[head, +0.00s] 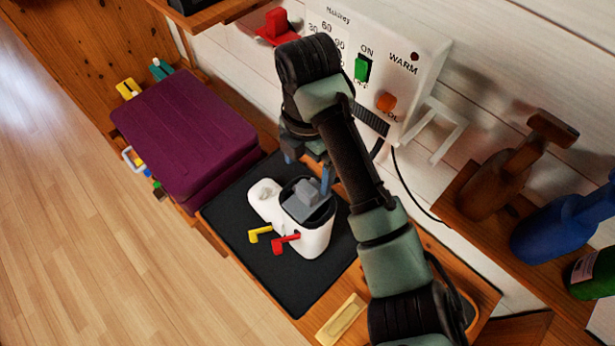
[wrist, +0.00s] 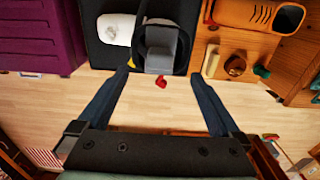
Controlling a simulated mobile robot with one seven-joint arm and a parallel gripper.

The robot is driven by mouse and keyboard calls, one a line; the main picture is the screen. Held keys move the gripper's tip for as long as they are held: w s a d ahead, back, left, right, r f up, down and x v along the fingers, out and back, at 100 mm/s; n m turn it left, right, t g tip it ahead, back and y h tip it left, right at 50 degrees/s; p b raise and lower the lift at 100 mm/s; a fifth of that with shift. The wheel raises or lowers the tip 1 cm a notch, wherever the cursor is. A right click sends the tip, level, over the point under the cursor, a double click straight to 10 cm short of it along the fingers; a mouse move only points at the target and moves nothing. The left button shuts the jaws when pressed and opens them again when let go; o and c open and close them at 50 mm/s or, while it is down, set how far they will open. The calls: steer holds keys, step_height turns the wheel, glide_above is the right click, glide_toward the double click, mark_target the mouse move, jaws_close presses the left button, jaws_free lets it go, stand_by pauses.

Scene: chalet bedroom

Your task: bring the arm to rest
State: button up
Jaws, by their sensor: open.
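My gripper (head: 308,168) hangs at the end of my bent arm, above a white container on a dark mat. In the wrist view my gripper (wrist: 163,73) has its two blue fingers spread wide, with nothing held between them. A grey block (head: 309,196) sits in the dark opening of the white container (head: 307,238); the block also shows just beyond the fingertips in the wrist view (wrist: 160,52). The arm partly covers the wall panel and the mat behind it. I cannot tell the exact gap between fingers and block.
A purple case (head: 185,135) stands left of the dark mat (head: 255,262). A white control panel (head: 420,60) with switches is on the wall behind my arm. A shelf at right holds a brown object (head: 510,170) and a blue one (head: 560,228). The floor (head: 100,230) is clear at left.

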steer(key=shift+r, duration=0.55)
steer(key=w+a+r+m+t+y, duration=0.35)
steer(key=w+a+r+t, duration=0.25)
steer(key=w+a+r, duration=0.3)
step_height(320, 180, up, 16)
steer(key=w+a+m+t+y, duration=0.1)
steer(key=a+m+t, duration=0.1)
steer(key=m+t, duration=0.5)
steer(key=s+d+r+m+t, duration=0.2)
steer(key=r+m+t, duration=0.1)
steer(key=r, duration=0.4)
steer(key=s+d+r+m+t, duration=0.1)
steer(key=r+m+t, duration=0.2)
steer(key=r, duration=0.4)
steer(key=s+d+r+m+t+h, duration=0.2)
steer(key=s+d+r+m+t, duration=0.2)
steer(key=s+r, duration=0.3)
steer(key=s+d+r+m+t+h, duration=0.2)
steer(key=s+d+r+m+t, duration=0.2)
steer(key=s+r+m, duration=0.2)
steer(key=shift+s+r, duration=0.6)
